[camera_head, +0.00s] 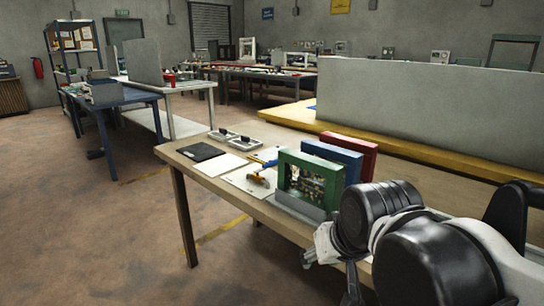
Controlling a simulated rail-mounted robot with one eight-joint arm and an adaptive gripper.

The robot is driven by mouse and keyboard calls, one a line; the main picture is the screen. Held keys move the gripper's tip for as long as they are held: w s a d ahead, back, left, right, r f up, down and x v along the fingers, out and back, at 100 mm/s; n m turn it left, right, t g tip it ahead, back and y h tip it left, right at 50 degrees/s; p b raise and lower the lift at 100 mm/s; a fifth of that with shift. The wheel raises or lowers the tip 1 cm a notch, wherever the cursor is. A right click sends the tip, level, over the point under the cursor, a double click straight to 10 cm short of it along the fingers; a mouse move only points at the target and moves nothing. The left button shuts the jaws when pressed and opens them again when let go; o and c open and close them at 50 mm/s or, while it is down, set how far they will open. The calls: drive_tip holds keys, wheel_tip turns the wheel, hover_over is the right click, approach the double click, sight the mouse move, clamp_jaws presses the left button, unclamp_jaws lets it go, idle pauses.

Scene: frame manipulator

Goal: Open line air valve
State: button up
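My arm fills the lower right and hides that end of the table. A grey metal part near my gripper (326,246) shows beside the table's front edge, to the right of the fitting and apart from it.
The floor at left is clear.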

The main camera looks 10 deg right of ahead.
drive_tip(key=w+r+m+g+p, duration=0.1)
drive_tip(key=w+r+m+p, duration=0.1)
drive_tip(key=w+r+p, duration=0.7)
drive_tip(key=w+r+m+g+p, duration=0.1)
drive_tip(key=w+r, duration=0.3)
drive_tip(key=w, duration=0.3)
drive_tip(key=w+r+m+p, duration=0.2)
drive_tip(key=w+r, duration=0.2)
drive_tip(key=w, duration=0.4)
drive_tip(key=m+g+y+p, duration=0.1)
drive_tip(key=m+g+p, duration=0.3)
drive_tip(key=p, duration=0.9)
hover_over(268, 165)
drive_tip(key=d, duration=0.4)
wheel_tip(268, 165, down, 4)
drive_tip(key=f+m+t, duration=0.1)
drive_tip(key=f, duration=0.4)
drive_tip(key=w+a+f, duration=0.1)
drive_tip(key=f, duration=0.3)
drive_tip(key=w+f, duration=0.1)
drive_tip(key=f, duration=0.3)
drive_tip(key=shift+a+f, duration=0.35)
drive_tip(key=shift+a, duration=0.05)
clamp_jaws()
